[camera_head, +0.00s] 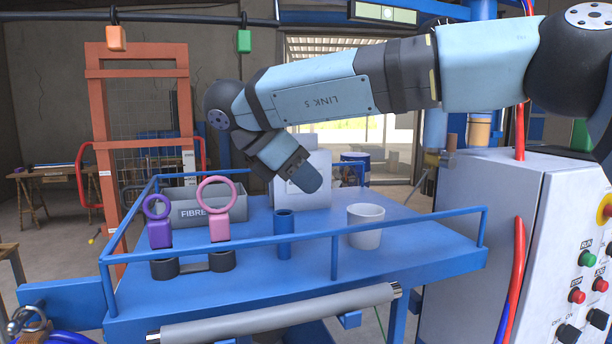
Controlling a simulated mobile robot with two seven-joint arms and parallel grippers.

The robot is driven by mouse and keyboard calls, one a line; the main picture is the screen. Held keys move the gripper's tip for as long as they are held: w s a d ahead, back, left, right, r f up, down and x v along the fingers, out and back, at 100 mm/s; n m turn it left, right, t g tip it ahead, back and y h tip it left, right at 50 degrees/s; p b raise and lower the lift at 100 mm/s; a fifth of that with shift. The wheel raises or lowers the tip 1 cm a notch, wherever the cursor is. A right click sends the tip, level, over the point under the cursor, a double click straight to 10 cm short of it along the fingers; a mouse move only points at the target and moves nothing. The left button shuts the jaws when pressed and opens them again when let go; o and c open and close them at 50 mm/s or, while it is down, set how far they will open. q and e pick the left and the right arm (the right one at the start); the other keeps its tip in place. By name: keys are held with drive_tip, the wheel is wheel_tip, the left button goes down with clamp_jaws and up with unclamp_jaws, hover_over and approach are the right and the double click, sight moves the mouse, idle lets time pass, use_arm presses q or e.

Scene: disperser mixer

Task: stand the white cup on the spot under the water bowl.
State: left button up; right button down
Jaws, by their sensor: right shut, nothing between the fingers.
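The white cup (365,232) stands upright on the blue platform (420,250), right of its middle and behind the front rail. My right gripper (310,182) hangs above the platform, up and to the left of the cup and apart from it. Its dark fingertips are shut and hold nothing. I cannot pick out the water bowl or the spot under it for certain. My left gripper does not show.
A blue rail (300,236) edges the platform. A blue cylinder (283,240) stands left of the cup. Purple (158,234) and pink (219,230) ring-topped pieces stand near a grey FIBRE bin (183,209). A grey control cabinet (490,240) stands at right.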

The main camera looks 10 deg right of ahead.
sight(348, 218)
drive_tip(key=x, duration=0.4)
drive_tip(key=p+x, duration=0.1)
drive_tip(key=x, duration=0.1)
drive_tip(key=shift+w+d+f, duration=0.15)
drive_tip(key=shift+w+f, duration=0.05)
drive_tip(key=shift+w, duration=0.2)
drive_tip(key=shift+s+d+f, duration=0.1)
drive_tip(key=shift+d+f, duration=0.2)
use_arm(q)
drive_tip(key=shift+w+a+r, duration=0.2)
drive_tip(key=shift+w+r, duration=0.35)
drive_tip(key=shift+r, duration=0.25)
use_arm(e)
drive_tip(key=shift+f, duration=0.1)
